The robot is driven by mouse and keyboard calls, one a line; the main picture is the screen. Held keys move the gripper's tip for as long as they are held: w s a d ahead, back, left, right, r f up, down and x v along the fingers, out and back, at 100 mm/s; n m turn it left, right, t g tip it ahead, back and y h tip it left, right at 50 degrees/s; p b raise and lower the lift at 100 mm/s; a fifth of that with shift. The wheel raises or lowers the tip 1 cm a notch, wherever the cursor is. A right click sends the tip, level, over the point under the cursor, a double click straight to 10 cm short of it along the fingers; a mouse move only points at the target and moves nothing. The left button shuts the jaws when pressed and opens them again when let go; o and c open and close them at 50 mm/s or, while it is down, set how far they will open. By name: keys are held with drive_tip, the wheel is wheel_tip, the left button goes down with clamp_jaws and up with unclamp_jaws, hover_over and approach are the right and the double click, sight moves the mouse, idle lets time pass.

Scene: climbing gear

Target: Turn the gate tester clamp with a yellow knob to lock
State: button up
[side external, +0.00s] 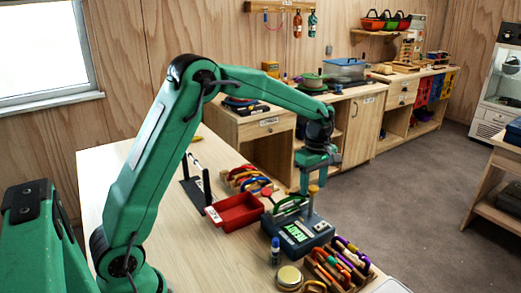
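The gate tester (318,236) is a dark blue-grey box with a lit green display, near the front right edge of the table. A grey post rises from it. The yellow knob (313,189) shows as a small yellow-orange patch at the post's top. A green carabiner (290,204) is at the tester, left of the post. My gripper (314,183) points down over the post, with its fingers at the knob. It is too small to tell whether the fingers touch or grip the knob. The knob's turn position and the lock marking cannot be read.
A red tray (236,212) stands left of the tester, with coloured carabiners (248,178) behind it. A blue-capped bottle (275,251), a round tin (289,278) and a rack of colourful gear (340,262) are close in front and to the right.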

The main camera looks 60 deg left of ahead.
drive_tip(key=shift+r, duration=3.85)
drive_tip(key=shift+r, duration=0.1)
drive_tip(key=s+d+r+m+t, duration=0.1)
drive_tip(key=s+r+m+t, duration=0.15)
drive_tip(key=s+m, duration=0.35)
drive_tip(key=s+d+r+m+t, duration=0.1)
drive_tip(key=s+r+m, duration=0.25)
drive_tip(key=s, duration=0.55)
drive_tip(key=s+d+f+m+t, duration=0.1)
drive_tip(key=s+f+m+t, duration=0.1)
drive_tip(key=s+m, duration=0.6)
drive_tip(key=s+f, duration=0.1)
drive_tip(key=s, duration=0.4)
drive_tip(key=shift+m, duration=0.35)
